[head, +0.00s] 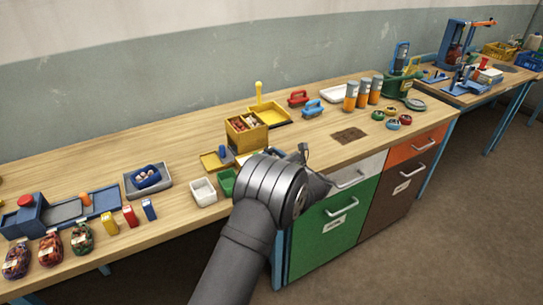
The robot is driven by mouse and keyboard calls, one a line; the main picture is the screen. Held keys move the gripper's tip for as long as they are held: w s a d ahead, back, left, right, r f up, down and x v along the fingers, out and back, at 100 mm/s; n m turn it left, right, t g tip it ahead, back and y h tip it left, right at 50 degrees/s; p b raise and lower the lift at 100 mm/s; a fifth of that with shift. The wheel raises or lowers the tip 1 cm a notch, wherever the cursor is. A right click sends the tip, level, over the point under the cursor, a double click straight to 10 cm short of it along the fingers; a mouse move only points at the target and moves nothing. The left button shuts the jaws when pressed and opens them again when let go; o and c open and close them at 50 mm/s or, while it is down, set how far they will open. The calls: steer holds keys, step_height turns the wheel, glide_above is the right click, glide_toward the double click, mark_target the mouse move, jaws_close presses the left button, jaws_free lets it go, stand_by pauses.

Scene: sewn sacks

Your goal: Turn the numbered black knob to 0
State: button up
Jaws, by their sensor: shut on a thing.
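My gripper (274,184) is over the front edge of the workbench, with its dark grey wrist turned towards the camera. The wrist hides the fingertips and the spot they reach. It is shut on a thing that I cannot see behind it. The numbered black knob does not show in the head view, so its number and pointer cannot be read. A small part with blue and white on it (250,154) peeks out just behind the wrist.
Beside the wrist are a white bin (203,192), a green bin (227,183) and a yellow tray (213,161). A wooden box (246,138) stands behind. Orange-banded cylinders (362,95) stand to the right. Green and brown cabinets are below. Bare bench lies at the back left.

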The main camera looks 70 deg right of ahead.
steer(key=shift+s+d+n+t+y, duration=0.15)
steer(key=shift+n+t+y, duration=0.3)
steer(key=shift+n+y, duration=0.45)
steer(key=shift+d+n+t+y, duration=0.2)
steer(key=shift+n+t+y, duration=0.3)
steer(key=shift+y, duration=0.75)
steer(key=shift+s+d+n+t+y, duration=0.15)
steer(key=shift+n+t+y, duration=0.2)
steer(key=shift+n+y, duration=0.6)
steer(key=shift+w+n+y, duration=0.1)
steer(key=shift+n+y, duration=0.25)
steer(key=shift+y, duration=0.55)
steer(key=o, duration=0.7)
steer(key=s, duration=0.8)
steer(key=s+a, duration=0.1)
steer(key=s, duration=0.3)
steer(key=shift+a, duration=0.1)
steer(key=shift+c, duration=0.2)
